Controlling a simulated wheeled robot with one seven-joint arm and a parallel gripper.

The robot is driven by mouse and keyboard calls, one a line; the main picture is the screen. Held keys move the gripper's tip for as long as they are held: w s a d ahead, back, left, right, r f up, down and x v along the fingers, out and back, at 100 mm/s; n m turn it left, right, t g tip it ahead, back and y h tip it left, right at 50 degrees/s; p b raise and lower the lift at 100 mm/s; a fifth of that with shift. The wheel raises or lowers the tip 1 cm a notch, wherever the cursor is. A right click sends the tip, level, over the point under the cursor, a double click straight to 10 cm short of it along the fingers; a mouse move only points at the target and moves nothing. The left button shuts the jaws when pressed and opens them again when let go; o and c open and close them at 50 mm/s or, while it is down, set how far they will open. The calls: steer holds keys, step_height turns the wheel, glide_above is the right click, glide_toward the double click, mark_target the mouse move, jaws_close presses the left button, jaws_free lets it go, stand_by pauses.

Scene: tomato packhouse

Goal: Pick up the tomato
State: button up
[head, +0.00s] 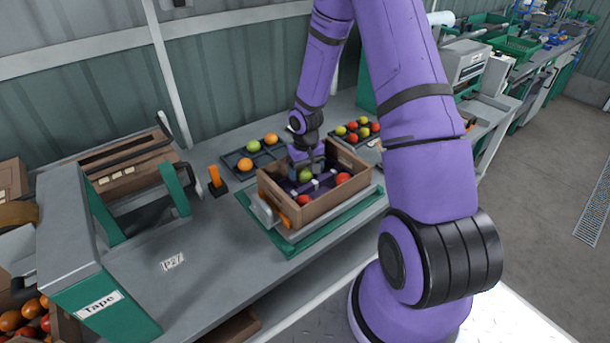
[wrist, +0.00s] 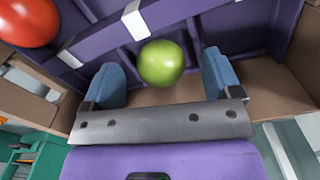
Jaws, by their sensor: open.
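A brown crate (head: 320,206) with a purple divided insert holds a green tomato (head: 305,175), a red tomato (head: 343,178) at the right and another red one (head: 303,199) at the near side. My gripper (head: 303,165) reaches down into the crate over the green tomato. In the wrist view its blue fingers (wrist: 163,72) are open, one on each side of the green tomato (wrist: 161,63), with gaps visible on both sides. A red tomato (wrist: 28,22) shows at the upper left, outside the fingers. Whether the fingertips are level with the green tomato is hard to tell.
The crate stands on a green-edged platform (head: 290,246) on the grey bench. Dark trays with tomatoes lie behind it at the left (head: 236,158) and right (head: 340,130). Crate walls and purple dividers (wrist: 185,18) stand close around the fingers. A tape machine (head: 60,255) is at the left.

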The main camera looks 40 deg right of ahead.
steer(key=shift+f, duration=0.8)
steer(key=c, duration=0.8)
